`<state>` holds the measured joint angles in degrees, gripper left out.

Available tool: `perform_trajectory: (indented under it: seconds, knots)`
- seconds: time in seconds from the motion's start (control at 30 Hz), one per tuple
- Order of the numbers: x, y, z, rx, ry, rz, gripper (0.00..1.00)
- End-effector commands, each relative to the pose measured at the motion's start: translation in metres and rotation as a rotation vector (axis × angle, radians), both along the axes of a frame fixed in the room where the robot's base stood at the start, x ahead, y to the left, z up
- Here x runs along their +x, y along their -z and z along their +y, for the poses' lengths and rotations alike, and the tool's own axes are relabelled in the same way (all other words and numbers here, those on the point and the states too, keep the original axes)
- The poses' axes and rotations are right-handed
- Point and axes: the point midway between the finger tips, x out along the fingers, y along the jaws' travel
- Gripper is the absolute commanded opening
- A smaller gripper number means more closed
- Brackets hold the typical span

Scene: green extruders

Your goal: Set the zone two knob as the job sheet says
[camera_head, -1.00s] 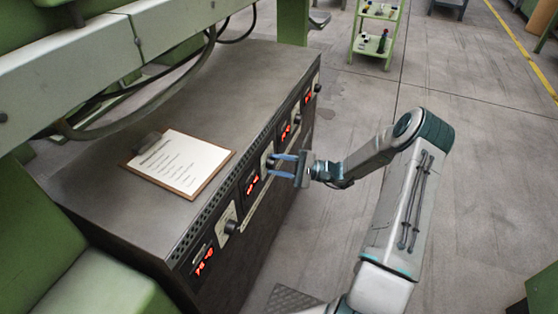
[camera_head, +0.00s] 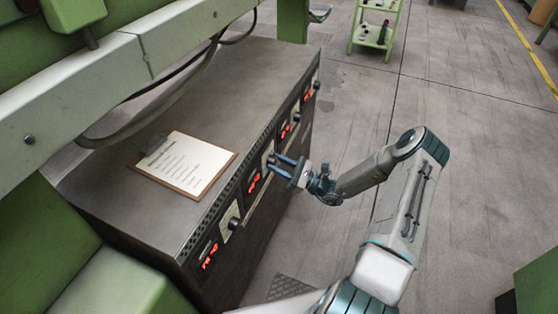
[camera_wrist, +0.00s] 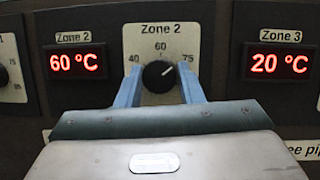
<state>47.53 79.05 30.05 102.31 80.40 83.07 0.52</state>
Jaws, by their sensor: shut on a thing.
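The zone two knob (camera_wrist: 158,77) is black and round, on a pale plate marked 40, 60 and 75. Its white pointer leans up and right, between 60 and 75. The Zone 2 display (camera_wrist: 77,62) left of it reads 60 °C. My gripper (camera_wrist: 160,88) is shut on the knob, one blue finger at each side. In the head view my gripper (camera_head: 277,164) reaches the cabinet front from the right and mostly hides the knob. The job sheet (camera_head: 187,162) lies on a clipboard on the cabinet top; its text is too small to read.
The Zone 3 display (camera_wrist: 278,64) reads 20 °C. Another knob (camera_head: 233,223) and display (camera_head: 209,256) sit nearer on the cabinet front. Open floor lies right, with a green trolley (camera_head: 376,30) behind.

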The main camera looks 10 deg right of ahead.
Motion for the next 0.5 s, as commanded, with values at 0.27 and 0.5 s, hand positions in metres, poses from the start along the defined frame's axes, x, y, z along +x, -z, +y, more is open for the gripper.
perform_trajectory:
  seconds: [0.27, 0.5]
  knots:
    - [-0.0021, 0.0018, 0.0017, 0.062, -0.004, 0.095, 0.11]
    - [-0.0024, 0.0030, 0.0021, 0.080, -0.005, 0.122, 0.11]
